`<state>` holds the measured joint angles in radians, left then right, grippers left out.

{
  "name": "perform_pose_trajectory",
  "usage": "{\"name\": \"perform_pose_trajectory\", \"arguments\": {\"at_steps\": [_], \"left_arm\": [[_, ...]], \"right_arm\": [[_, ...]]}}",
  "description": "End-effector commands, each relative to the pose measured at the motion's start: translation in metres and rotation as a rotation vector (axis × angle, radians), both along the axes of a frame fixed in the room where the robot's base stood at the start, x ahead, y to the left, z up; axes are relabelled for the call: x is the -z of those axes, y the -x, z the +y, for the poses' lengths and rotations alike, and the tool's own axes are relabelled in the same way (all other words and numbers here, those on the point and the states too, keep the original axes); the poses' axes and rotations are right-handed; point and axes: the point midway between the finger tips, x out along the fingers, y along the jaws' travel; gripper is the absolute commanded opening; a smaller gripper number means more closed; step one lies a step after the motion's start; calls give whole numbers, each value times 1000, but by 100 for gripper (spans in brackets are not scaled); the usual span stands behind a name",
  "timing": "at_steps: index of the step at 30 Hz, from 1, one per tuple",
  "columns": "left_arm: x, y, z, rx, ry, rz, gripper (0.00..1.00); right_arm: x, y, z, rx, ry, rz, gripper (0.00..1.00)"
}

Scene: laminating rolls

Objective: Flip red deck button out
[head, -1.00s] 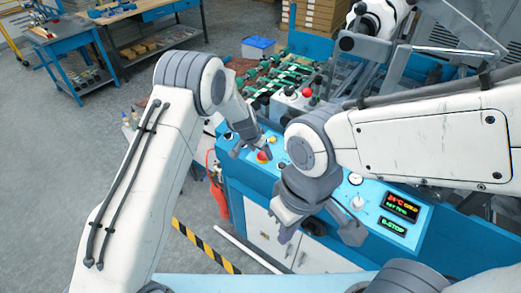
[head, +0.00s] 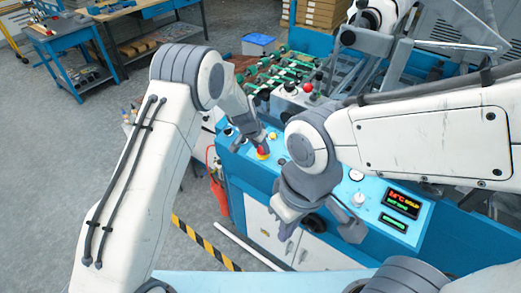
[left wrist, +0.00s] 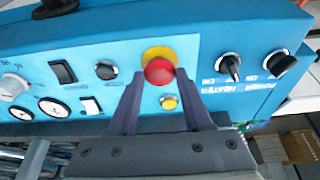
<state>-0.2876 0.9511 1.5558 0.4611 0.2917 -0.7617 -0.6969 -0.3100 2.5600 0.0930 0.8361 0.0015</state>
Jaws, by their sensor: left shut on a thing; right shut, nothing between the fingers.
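The red button (left wrist: 158,71) is a round mushroom head on a yellow disc (left wrist: 160,53) on the blue control deck. My left gripper (left wrist: 154,78) has its fingers on either side of the red head and is shut on it. In the head view the red button (head: 262,151) shows at the tip of my left gripper (head: 256,148). My right gripper (head: 316,228) is shut and empty in front of the deck's front edge, its wrist hiding part of the panel.
The blue deck (left wrist: 110,30) carries black knobs (left wrist: 229,66), a rocker switch (left wrist: 63,72), a small yellow button (left wrist: 169,102) and gauges. The display (head: 403,203) is at the right. A red extinguisher (head: 219,193) stands on the floor left of the cabinet.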

Motion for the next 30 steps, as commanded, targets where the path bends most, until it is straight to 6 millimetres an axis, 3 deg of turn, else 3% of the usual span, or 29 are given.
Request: {"name": "perform_pose_trajectory", "arguments": {"at_steps": [7, 8, 9, 10, 22, 30], "left_arm": [[-3, 0, 1, -2, 0, -1, 0], [-3, 0, 1, -2, 0, -1, 56], [-3, -1, 1, -2, 0, -1, 72], [-3, -1, 1, -2, 0, -1, 81], [-6, 1, 2, -1, 1, -2, 81], [-44, 12, 11, -2, 2, -6, 81]], "right_arm": [[1, 0, 0, 0, 0, 0, 0], [1, 0, 0, 0, 0, 0, 0], [1, 0, 0, 0, 0, 0, 0], [1, 0, 0, 0, 0, 0, 0], [3, 0, 0, 0, 0, 0, 0], [18, 0, 0, 1, 0, 0, 0]]}}
